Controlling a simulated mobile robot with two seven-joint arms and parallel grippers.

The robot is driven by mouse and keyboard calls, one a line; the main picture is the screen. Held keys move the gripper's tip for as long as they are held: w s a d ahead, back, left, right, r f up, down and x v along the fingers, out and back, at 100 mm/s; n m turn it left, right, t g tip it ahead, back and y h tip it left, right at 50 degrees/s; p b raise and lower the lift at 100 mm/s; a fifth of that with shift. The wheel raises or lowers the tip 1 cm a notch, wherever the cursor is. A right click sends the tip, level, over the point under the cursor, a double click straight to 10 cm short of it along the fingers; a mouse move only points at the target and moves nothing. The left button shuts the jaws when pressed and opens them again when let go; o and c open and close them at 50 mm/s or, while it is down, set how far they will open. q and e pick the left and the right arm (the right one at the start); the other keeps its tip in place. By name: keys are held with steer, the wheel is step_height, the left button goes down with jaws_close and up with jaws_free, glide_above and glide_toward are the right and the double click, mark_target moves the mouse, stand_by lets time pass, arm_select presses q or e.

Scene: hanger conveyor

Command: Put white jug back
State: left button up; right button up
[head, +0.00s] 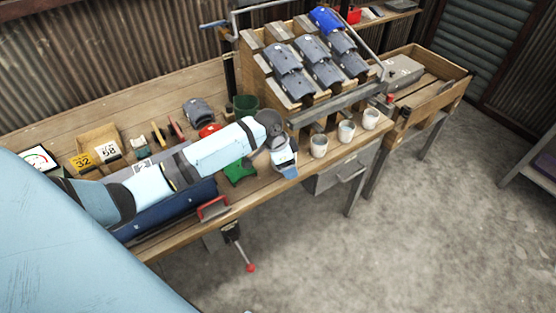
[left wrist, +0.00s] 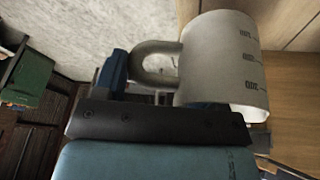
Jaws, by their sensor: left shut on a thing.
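The white jug (left wrist: 225,65) fills the upper right of the left wrist view, with dark measuring marks on its side and its looped handle (left wrist: 152,65) toward the left. My left gripper (left wrist: 158,88) is shut on the jug at its handle. In the head view my left gripper (head: 286,165) is at the front edge of the wooden workbench (head: 190,225), left of the white cups. The jug is mostly hidden there behind my wrist and gripper. My right gripper is not in view.
Three white cups (head: 346,131) stand in a row along the bench front, below a sloped rack (head: 312,75) with grey and blue parts. A green object (head: 238,172) is left of my gripper. A wooden crate (head: 430,80) is at right. The floor in front is clear.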

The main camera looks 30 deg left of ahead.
arm_select(q)
steer(key=a, duration=0.1)
steer(key=w+a, duration=0.1)
steer(key=a, duration=0.1)
steer(key=w+a, duration=0.1)
steer(key=shift+a, duration=0.4)
steer(key=shift+f, duration=1.8)
steer(key=shift+f, duration=0.1)
steer(key=o, duration=1.3)
steer(key=shift+o, duration=0.2)
